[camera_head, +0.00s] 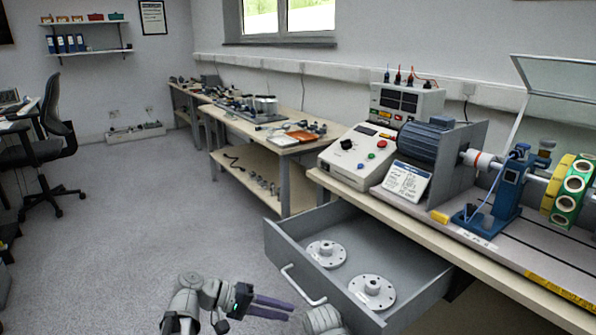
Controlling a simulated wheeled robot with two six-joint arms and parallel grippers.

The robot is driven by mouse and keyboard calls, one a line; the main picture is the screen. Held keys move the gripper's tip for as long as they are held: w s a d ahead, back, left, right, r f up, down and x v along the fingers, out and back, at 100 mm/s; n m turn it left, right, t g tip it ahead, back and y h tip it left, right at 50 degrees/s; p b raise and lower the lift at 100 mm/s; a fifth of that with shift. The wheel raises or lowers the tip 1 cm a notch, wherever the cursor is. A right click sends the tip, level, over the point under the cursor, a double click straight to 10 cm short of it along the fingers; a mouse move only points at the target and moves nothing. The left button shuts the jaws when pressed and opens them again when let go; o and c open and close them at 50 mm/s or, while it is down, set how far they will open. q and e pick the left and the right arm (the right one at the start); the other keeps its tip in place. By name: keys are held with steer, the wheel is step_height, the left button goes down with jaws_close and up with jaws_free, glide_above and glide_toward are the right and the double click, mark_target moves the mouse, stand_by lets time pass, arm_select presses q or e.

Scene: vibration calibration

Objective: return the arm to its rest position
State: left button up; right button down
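My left arm comes in at the bottom of the head view. Its gripper (289,312) points right, with two dark purple fingers a little apart and nothing seen between them. It is in front of the pulled-out drawer (283,241), below the pale bar handle (301,286) and apart from it in the picture. Two pale round flanged discs lie in the drawer, one farther back (326,254) and one nearer (372,292). A rounded grey link, apparently of my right arm, shows at the bottom edge; my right gripper is not seen.
The bench (455,246) above the drawer carries a control box (355,155), a motor (434,142), a blue stand (497,195) and green and yellow discs (569,190). A second table (285,149) stands behind. The floor (130,225) at left is clear up to an office chair (45,150).

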arm_select(q)
steer(key=s+f+m+g+y, duration=0.2)
steer(key=s+f+m+y, duration=0.4)
steer(key=s+f+y, duration=0.65)
step_height(320, 180, up, 34)
steer(key=w+y+p, duration=0.1)
steer(key=p, duration=3.3)
steer(key=shift+w+a+y, duration=0.15)
steer(key=shift+w+y, duration=0.15)
steer(key=shift+y, duration=0.05)
steer(key=shift+f, duration=0.1)
steer(key=shift+w+d, duration=0.1)
steer(key=shift+d, duration=0.5)
steer(key=shift+m, duration=0.3)
